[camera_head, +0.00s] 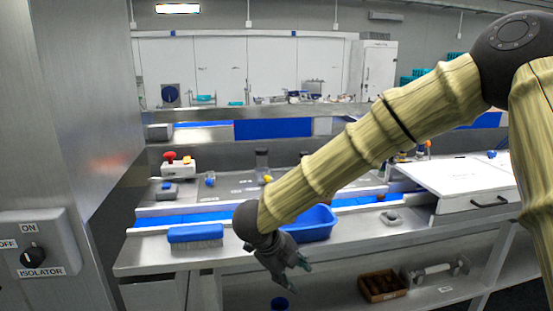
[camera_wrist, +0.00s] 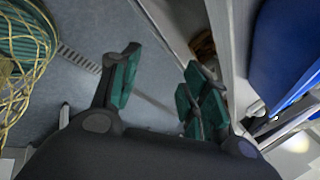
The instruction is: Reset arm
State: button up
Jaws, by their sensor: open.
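My gripper (camera_head: 290,274) hangs at the end of my arm in front of the bench's front edge, pointing down and to the right. In the wrist view my gripper (camera_wrist: 160,95) shows its two green-padded fingers spread apart with nothing between them. Beneath the fingers is grey floor (camera_wrist: 150,60). In the head view my arm reaches in from the upper right across the bench, and hides part of the blue tray behind it.
A steel bench (camera_head: 150,262) holds a blue brush (camera_head: 195,234), a blue tray (camera_head: 313,222) and a white drawer unit (camera_head: 470,186). A lower shelf carries a brown crate (camera_head: 382,286). A steel column with an isolator switch (camera_head: 35,255) stands left. A coiled green hose or basket (camera_wrist: 25,45) lies on the floor.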

jog(key=s+d+f+n+t+b, duration=0.1)
jog(key=s+d+f+n, duration=0.3)
jog(key=f, duration=0.7)
jog(key=s+d+f+n+y+b, duration=0.15)
jog(key=d+f+n, duration=0.3)
jog(key=f, duration=0.55)
jog(key=s+d+f+n+t+b, duration=0.1)
jog(key=s+d+f+n, duration=0.3)
jog(key=f, duration=0.7)
jog(key=s+d+f+n+g+y+b, duration=0.1)
jog(key=s+f+n, duration=0.5)
jog(key=s, duration=0.7)
jog(key=s+d+f+n+g+y+b, duration=0.2)
jog(key=s+d+f+n+g, duration=0.2)
jog(key=s, duration=0.9)
notch_tip(320, 180, down, 4)
jog(key=d+n, duration=0.1)
jog(key=n, duration=0.2)
jog(key=shift+s+f, duration=0.25)
